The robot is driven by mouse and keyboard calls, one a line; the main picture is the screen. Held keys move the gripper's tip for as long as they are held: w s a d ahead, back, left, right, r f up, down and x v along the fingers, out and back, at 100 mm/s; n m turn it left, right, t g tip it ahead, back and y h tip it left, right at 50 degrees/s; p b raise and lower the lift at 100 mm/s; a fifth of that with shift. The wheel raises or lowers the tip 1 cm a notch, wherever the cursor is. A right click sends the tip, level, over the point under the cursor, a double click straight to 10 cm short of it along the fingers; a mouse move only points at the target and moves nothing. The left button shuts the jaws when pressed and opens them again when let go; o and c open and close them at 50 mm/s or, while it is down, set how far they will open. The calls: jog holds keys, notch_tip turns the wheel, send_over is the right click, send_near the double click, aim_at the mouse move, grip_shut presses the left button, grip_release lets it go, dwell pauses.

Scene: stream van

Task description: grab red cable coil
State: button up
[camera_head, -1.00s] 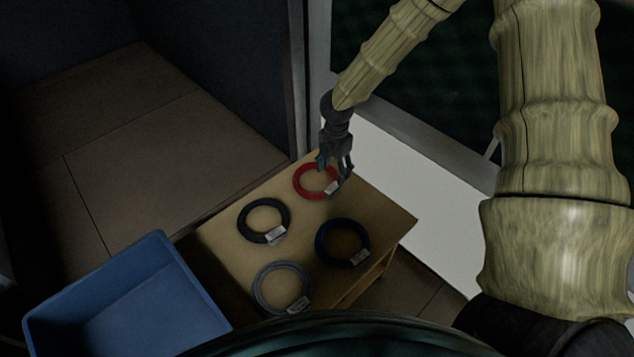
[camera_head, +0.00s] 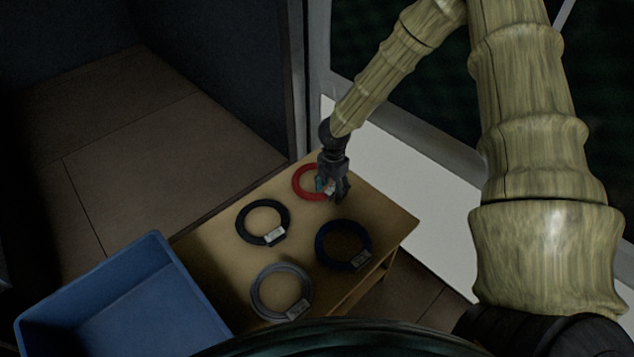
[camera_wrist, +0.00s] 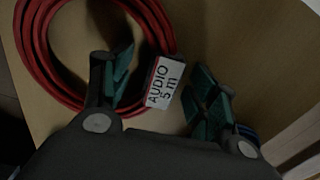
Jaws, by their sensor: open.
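The red cable coil (camera_head: 302,183) lies flat at the far end of the wooden table in the head view. In the wrist view my gripper (camera_wrist: 160,95) is open. One finger shows over the inside of the ring and the other outside it to the right, with the tag between them. I cannot tell whether the fingers touch the coil.
A black coil (camera_head: 241,225), a dark blue coil (camera_head: 320,243) and a grey coil (camera_head: 258,293) lie on the wooden table (camera_head: 222,258). A blue crate (camera_head: 172,290) stands at the lower left. A wall edge and a white ledge (camera_head: 400,190) are close behind the table.

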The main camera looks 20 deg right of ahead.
grip_shut()
jog(key=shift+r, duration=0.1)
